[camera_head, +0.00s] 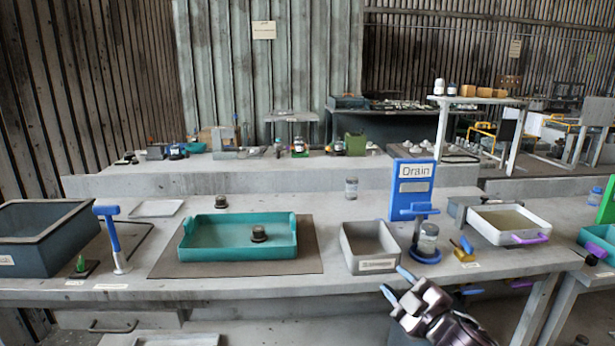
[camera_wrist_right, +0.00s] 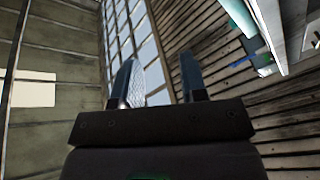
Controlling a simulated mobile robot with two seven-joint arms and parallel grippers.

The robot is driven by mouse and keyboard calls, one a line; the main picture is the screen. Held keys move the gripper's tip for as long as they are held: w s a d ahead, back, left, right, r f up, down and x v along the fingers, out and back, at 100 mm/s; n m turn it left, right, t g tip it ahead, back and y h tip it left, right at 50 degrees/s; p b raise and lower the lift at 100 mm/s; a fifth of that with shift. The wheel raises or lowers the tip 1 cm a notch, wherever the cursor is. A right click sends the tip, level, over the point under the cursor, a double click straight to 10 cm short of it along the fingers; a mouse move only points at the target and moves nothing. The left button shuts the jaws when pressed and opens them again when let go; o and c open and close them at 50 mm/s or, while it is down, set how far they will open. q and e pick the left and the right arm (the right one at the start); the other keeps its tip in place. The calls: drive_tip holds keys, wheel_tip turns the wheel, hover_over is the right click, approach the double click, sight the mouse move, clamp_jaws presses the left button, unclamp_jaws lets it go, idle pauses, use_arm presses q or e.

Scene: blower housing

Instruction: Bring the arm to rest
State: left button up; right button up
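My right gripper (camera_head: 397,284) is at the front edge of the workbench, low and right of centre in the head view. Its two blue-tipped fingers stand apart. In the right wrist view the fingers of my right gripper (camera_wrist_right: 160,82) are spread with nothing between them, against a wall and a window. My left gripper does not show in either view.
The workbench (camera_head: 215,289) holds a teal tray (camera_head: 215,243) with a small dark part (camera_head: 259,233), a grey bin (camera_head: 368,262), a blue Drain sign (camera_head: 413,172), a glass jar (camera_head: 428,240), a white tray (camera_head: 478,226) and a dark tub (camera_head: 38,252).

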drive_tip(key=s+d+f+m+g+h, duration=0.2)
drive_tip(key=s+d+f+m, duration=0.1)
drive_tip(key=s+f, duration=0.5)
drive_tip(key=s+d+f+m+g+h+p, duration=0.1)
drive_tip(key=s+f+m, duration=0.5)
drive_tip(key=s, duration=0.8)
drive_tip(key=s+d+f+m+g+h+p, duration=0.1)
drive_tip(key=s+d+f+m+g+h, duration=0.2)
drive_tip(key=s+f, duration=0.7)
drive_tip(key=shift+s+d+f+m+h, duration=0.3)
drive_tip(key=shift+s+d+m+h, duration=0.75)
drive_tip(key=shift+d+h, duration=0.15)
